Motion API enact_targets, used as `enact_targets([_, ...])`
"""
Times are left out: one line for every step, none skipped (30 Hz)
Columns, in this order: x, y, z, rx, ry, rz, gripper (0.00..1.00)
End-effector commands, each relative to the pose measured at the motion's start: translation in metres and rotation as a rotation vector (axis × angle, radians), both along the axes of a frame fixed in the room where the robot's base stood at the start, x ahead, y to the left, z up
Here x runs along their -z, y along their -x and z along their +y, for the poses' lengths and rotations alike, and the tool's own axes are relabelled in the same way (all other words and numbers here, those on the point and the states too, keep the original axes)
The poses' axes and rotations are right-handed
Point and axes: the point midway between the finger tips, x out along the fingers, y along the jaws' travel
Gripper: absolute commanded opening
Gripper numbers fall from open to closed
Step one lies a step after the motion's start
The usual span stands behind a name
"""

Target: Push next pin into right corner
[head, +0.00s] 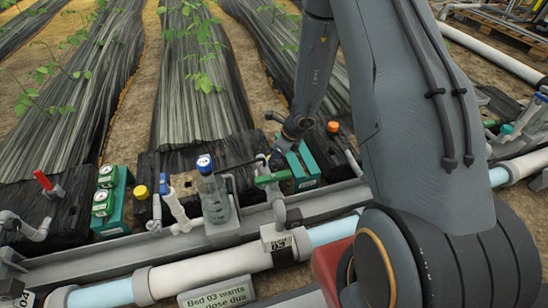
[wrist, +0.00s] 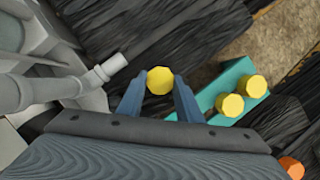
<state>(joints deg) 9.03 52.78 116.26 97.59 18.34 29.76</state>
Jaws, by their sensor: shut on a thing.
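In the wrist view my gripper (wrist: 158,92) is shut on a yellow-headed pin (wrist: 160,80), with one blue-grey finger on each side of the head. The pin's shaft and tip are hidden below it. To the right is a teal block (wrist: 208,97) with two more yellow-headed pins, a nearer one (wrist: 230,104) and a farther one (wrist: 252,87). The held pin is left of this block and apart from it in the picture. In the head view the teal block (head: 303,166) stands below my arm's wrist, and the held pin cannot be made out. I cannot tell which place is the right corner.
A grey pipe fitting (wrist: 75,82) lies close left of my gripper. An orange cap (wrist: 292,167) is at lower right. In the head view a green-handled valve (head: 272,178), a blue-capped bottle (head: 212,190) and a long white pipe (head: 210,273) stand nearby. Black sheeting covers the beds behind.

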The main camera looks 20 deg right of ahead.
Motion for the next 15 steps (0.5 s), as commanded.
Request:
enact_targets([0.0022, -0.0003, -0.0001, 0.000, 0.000, 0.000, 0.11])
enact_targets([0.0030, -0.0003, -0.0001, 0.001, 0.000, 0.000, 0.11])
enact_targets([0.0039, -0.0004, -0.0001, 0.001, 0.000, 0.000, 0.11])
enact_targets([0.0046, -0.0003, -0.0001, 0.001, 0.000, 0.000, 0.11])
enact_targets([0.0053, -0.0004, 0.0000, 0.001, 0.000, 0.000, 0.11])
enact_targets([0.0063, -0.0004, 0.0000, 0.001, 0.000, 0.000, 0.11])
enact_targets([0.0053, -0.0002, -0.0001, 0.001, 0.000, 0.000, 0.37])
enact_targets([0.0049, -0.0002, -0.0001, 0.001, 0.000, 0.000, 0.42])
enact_targets([0.0048, -0.0002, -0.0001, 0.001, 0.000, 0.000, 0.49])
enact_targets([0.0048, -0.0001, -0.0001, 0.001, 0.000, 0.000, 0.54])
enact_targets([0.0048, -0.0001, -0.0001, 0.000, 0.000, 0.000, 0.54])
enact_targets([0.0047, -0.0002, -0.0001, 0.000, 0.000, 0.000, 0.54])
enact_targets([0.0047, -0.0002, -0.0001, 0.000, 0.000, 0.000, 0.54])
enact_targets([0.0047, -0.0002, -0.0001, 0.000, 0.000, 0.000, 0.54])
enact_targets([0.0047, -0.0002, -0.0001, 0.000, 0.000, 0.000, 0.54])
